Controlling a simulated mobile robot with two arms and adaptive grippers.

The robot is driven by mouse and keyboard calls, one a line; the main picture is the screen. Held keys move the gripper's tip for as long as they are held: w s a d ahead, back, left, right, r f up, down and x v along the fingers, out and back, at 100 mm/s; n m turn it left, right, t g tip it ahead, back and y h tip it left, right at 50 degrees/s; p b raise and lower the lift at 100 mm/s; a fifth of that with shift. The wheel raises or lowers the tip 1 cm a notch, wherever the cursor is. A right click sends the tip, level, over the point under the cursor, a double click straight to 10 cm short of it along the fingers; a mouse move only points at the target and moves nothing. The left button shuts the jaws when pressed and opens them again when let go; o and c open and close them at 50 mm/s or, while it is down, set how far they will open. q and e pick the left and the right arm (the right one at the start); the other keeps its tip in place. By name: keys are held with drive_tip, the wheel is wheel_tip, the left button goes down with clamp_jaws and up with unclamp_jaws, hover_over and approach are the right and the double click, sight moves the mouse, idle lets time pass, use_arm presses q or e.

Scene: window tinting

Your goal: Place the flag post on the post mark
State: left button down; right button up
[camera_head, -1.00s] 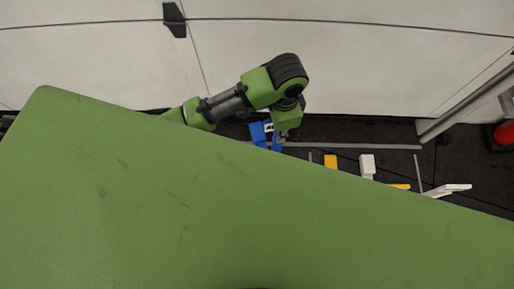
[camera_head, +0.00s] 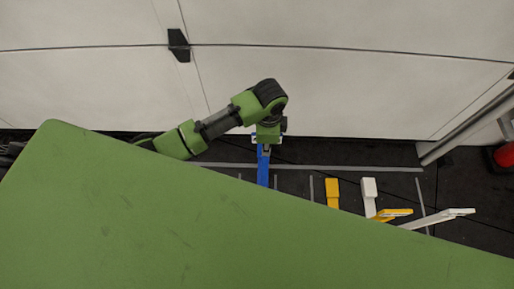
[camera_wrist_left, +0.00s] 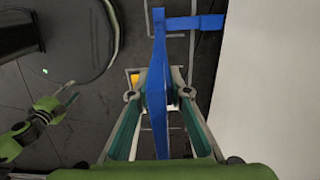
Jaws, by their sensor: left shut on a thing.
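My left gripper (camera_wrist_left: 158,94) is shut on the blue flag post (camera_wrist_left: 158,45), whose long bar runs between the fingers in the left wrist view. A blue arm (camera_wrist_left: 205,22) sticks out to the right near its far end. In the head view the blue post (camera_head: 263,168) shows below my left gripper (camera_head: 266,143), above or at the dark floor; I cannot tell if it touches. Pale outlines on the floor show around the post in the wrist view, partly hidden; I cannot tell which is the post mark. A green arm part with thin tips (camera_wrist_left: 66,95) shows at the left; its jaw state is unclear.
To the right stand a yellow block (camera_head: 332,190), a white block (camera_head: 369,188), a yellow piece (camera_head: 392,213) and a white piece (camera_head: 445,216). Grey lines (camera_head: 350,168) mark the dark floor. A white panelled surface (camera_head: 370,90) rises behind. A red object (camera_head: 504,156) is at far right.

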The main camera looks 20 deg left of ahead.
use_arm(q)
drive_tip(key=w+a+f, duration=0.1)
drive_tip(key=a+f, duration=0.2)
drive_tip(key=f, duration=0.4)
drive_tip(key=shift+w+a+f+b, duration=0.15)
drive_tip(key=shift+w+f+b, duration=0.15)
drive_tip(key=shift+b, duration=0.05)
drive_tip(key=c, duration=1.9)
unclamp_jaws()
drive_tip(key=shift+s+f, duration=0.1)
drive_tip(key=shift+f, duration=0.05)
wheel_tip(320, 180, up, 12)
drive_tip(key=p, duration=0.1)
